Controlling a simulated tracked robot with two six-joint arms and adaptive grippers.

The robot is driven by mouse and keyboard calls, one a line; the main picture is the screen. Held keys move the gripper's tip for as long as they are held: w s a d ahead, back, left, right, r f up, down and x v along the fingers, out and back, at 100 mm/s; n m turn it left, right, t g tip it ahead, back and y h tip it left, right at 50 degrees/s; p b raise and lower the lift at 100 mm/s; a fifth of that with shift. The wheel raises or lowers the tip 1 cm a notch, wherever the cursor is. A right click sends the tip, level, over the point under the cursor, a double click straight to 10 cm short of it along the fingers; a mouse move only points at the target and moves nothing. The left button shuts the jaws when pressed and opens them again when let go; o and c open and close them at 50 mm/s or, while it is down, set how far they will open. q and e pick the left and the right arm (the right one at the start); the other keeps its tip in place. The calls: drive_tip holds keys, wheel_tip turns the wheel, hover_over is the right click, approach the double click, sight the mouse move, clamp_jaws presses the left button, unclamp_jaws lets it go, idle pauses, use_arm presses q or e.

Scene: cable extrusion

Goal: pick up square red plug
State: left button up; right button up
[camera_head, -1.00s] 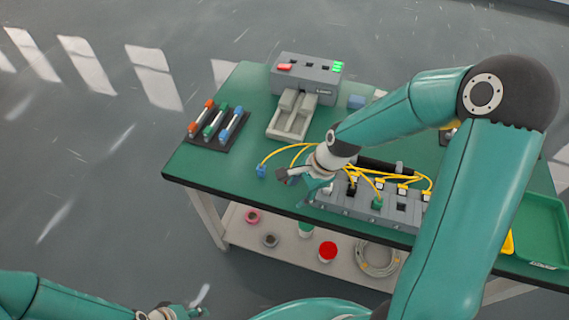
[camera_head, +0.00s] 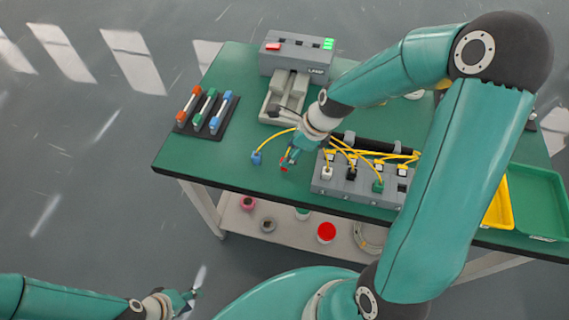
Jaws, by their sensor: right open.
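A small red plug (camera_head: 284,168) shows on the green table at the tip of my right gripper, left of the grey socket box. The gripper partly hides it, so its shape is not clear. My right gripper (camera_head: 289,158) points down at the plug with its fingers open. I cannot tell whether the fingers touch it. My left gripper (camera_head: 191,299) hangs at the lower left, away from the table, too small to tell if it is open.
A blue plug (camera_head: 256,157) on a yellow cable lies just left of my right gripper. The grey socket box (camera_head: 340,187) with several cables stands to the right. A grey machine (camera_head: 294,58) and a dark rack of coloured rods (camera_head: 219,130) stand behind. Yellow and green trays (camera_head: 537,205) are at right.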

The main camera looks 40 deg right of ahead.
drive_tip(key=shift+d+x, duration=0.1)
drive_tip(key=shift+x, duration=1.45)
drive_tip(key=shift+d+x, duration=0.15)
drive_tip(key=shift+x, duration=1.4)
drive_tip(key=shift+s+f, duration=0.15)
clamp_jaws()
